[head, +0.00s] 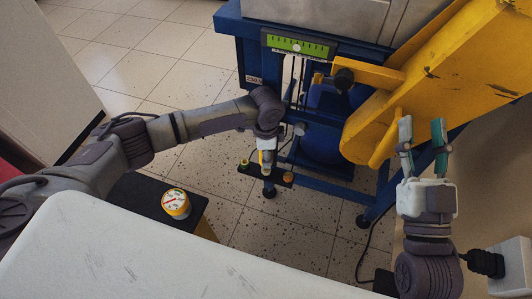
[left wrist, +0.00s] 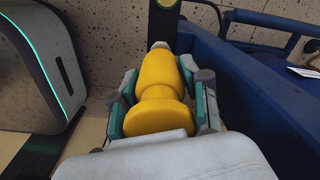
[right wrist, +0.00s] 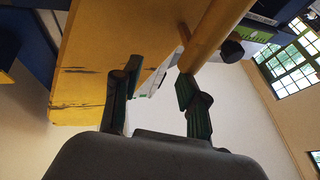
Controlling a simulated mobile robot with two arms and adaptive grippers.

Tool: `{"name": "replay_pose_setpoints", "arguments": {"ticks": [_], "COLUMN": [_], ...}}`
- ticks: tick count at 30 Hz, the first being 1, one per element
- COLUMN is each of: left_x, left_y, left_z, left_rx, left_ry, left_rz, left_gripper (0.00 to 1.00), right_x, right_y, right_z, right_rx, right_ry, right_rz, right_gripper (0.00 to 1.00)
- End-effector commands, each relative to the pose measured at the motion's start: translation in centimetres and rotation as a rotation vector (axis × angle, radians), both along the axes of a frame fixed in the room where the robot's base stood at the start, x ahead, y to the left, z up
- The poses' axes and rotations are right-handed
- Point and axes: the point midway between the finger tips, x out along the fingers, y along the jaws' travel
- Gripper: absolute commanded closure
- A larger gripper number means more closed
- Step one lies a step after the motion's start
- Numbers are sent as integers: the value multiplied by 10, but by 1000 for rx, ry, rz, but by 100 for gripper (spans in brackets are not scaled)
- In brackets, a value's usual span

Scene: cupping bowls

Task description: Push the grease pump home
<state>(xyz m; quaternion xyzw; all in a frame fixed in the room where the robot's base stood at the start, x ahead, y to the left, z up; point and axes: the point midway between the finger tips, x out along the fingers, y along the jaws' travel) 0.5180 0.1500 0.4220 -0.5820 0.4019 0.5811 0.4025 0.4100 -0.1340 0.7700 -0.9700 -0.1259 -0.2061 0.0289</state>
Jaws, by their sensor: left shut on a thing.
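The grease pump shows as a yellow knob-shaped handle (left wrist: 158,80) in the left wrist view, with a pale tip at its far end. My left gripper (left wrist: 160,72) is shut on it, one finger on each side. In the head view my left gripper (head: 268,150) hangs over a small dark bar, and a sliver of yellow shows at its fingers; most of the handle is hidden there. My right gripper (head: 422,132) is open beside the big yellow arm. In the right wrist view the open fingers (right wrist: 158,85) hold nothing; a yellow bar passes close to the right one.
The dark bar (head: 251,169) carries a green and an orange knob. The blue machine frame (head: 228,20) and the yellow arm (head: 470,60) fill the upper right. Tiled floor (head: 150,70) lies open behind my left arm.

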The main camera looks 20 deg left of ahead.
Motion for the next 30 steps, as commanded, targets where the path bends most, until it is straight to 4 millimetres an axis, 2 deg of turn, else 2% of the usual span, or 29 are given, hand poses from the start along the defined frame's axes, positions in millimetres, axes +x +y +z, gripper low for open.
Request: {"name": "replay_pose_setpoints", "arguments": {"ticks": [1, 30], "left_x": [0, 0], "left_y": [0, 0], "left_z": [0, -12], "left_rx": [-1, -2], "left_ry": [0, -2], "left_rz": [0, 0], "left_gripper": [88, 88], "right_x": [2, -2], "right_y": [0, 0], "right_z": [-5, -4], "right_rx": [-7, 9], "right_ry": [15, -54], "right_rz": [-2, -1], "right_gripper": [60, 60]}}
